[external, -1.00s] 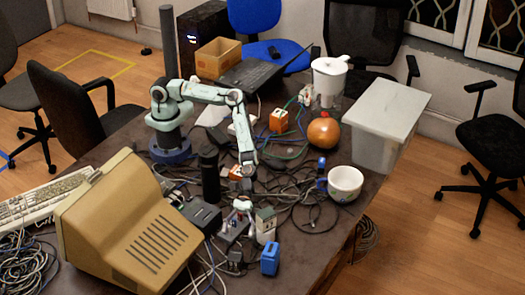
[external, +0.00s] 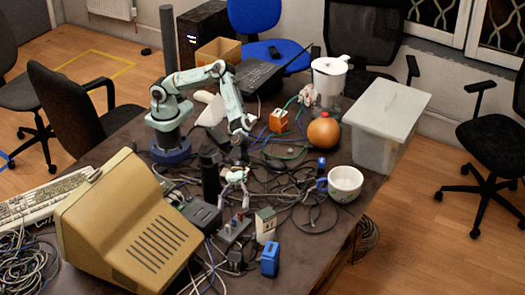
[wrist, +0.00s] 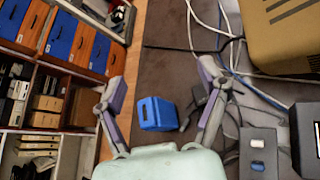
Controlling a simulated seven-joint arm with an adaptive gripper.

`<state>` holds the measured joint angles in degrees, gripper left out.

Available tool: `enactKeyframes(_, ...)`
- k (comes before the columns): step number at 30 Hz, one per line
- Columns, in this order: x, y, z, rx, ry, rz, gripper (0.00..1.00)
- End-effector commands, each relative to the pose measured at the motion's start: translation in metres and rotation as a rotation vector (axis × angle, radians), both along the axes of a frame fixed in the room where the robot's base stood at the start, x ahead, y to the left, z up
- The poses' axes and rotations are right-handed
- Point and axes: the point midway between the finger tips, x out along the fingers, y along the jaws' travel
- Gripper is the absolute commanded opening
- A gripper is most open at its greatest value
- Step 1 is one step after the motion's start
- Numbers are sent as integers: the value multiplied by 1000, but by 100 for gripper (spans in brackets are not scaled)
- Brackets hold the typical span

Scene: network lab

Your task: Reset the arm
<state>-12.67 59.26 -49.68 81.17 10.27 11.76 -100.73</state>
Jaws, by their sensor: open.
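My gripper (external: 236,186) hangs at the end of my pale green arm, over the cable clutter in the middle of the dark table (external: 318,232). In the wrist view my gripper (wrist: 161,78) has its two fingers spread wide. Nothing is held between them. A small blue box (wrist: 157,113) shows between the fingers, lower down and apart from them. The same blue box (external: 270,259) stands near the table's front edge in the external view.
A beige monitor (external: 130,225) fills the front left. A grey switch box (external: 234,229) and a small pale box (external: 265,222) stand below my gripper. A white bowl (external: 345,182), orange round object (external: 323,132), white jug (external: 329,78) and translucent bin (external: 383,130) are on the right.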

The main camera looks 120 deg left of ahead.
Motion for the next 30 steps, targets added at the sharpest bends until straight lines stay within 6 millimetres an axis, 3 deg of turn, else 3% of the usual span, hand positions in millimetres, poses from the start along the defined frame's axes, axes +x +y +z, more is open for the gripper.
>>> enactKeyframes(1, -11, 1, 23, 87, -69, -27, 73)
enactKeyframes(3, -27, 11, 43, 215, -139, -57, 73)
enactKeyframes(8, -69, 57, 81, 555, -304, -131, 73)
enactKeyframes(11, -101, 102, 101, 778, -382, -173, 73)
enactKeyframes(16, -174, 191, 124, 1118, -422, -271, 73)
enactKeyframes(20, -245, 253, 115, 1285, -373, -421, 73)
enactKeyframes(24, -320, 295, 80, 1329, -278, -692, 73)
enactKeyframes(27, -364, 306, 51, 1275, -208, -958, 73)
enactKeyframes(30, -388, 307, 41, 1221, -213, -1181, 73)
